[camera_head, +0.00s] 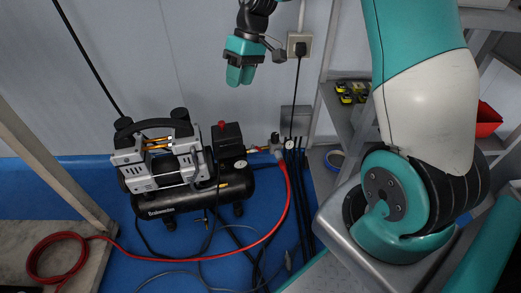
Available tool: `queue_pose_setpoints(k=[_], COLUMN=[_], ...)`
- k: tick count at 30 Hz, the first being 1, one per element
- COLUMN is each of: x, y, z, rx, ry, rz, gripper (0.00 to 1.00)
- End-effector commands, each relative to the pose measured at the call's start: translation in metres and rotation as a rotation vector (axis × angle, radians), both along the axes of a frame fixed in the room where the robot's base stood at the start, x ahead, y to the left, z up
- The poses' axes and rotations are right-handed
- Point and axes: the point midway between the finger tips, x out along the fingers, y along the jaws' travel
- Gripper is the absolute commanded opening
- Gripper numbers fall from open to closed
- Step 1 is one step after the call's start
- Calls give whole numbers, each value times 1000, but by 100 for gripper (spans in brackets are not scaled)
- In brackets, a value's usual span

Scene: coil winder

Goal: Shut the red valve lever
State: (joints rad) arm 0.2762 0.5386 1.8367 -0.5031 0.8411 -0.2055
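My gripper (240,77) hangs in the air, fingers pointing down, above and behind the air compressor (165,165). Its teal fingers look close together, but I cannot tell whether there is a gap. Nothing shows held in it. At the compressor's right end, a small fitting (276,146) joins the red hose (291,195). A red valve lever cannot be made out clearly at this size. A red knob (222,124) tops the compressor's black box (227,138). My gripper is apart from all of these.
A wall socket with a plug (299,46) is right of my gripper, its black cable hanging down. Shelving (338,112) stands at the right. Hoses and cables lie across the blue floor (185,255). A wooden beam (45,165) is at the left.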

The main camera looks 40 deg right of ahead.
Motion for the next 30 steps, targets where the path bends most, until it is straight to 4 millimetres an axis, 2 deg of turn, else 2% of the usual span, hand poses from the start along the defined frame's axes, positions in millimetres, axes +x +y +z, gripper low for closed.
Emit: queue_pose_setpoints(k=[1,3,6,9,11,14,17,30], x=[14,26,33,33,33,33,32,27], y=[-32,-69,-111,-137,-147,-151,-147,-108], z=[-34,-68,-107,-134,-144,-155,-167,-258], rx=[8,16,28,36,39,43,44,43], ry=[22,40,57,68,71,74,74,77], rz=[-40,-76,-115,-139,-147,-153,-152,-151], gripper=[39,39,39,39,39,39,39,39])
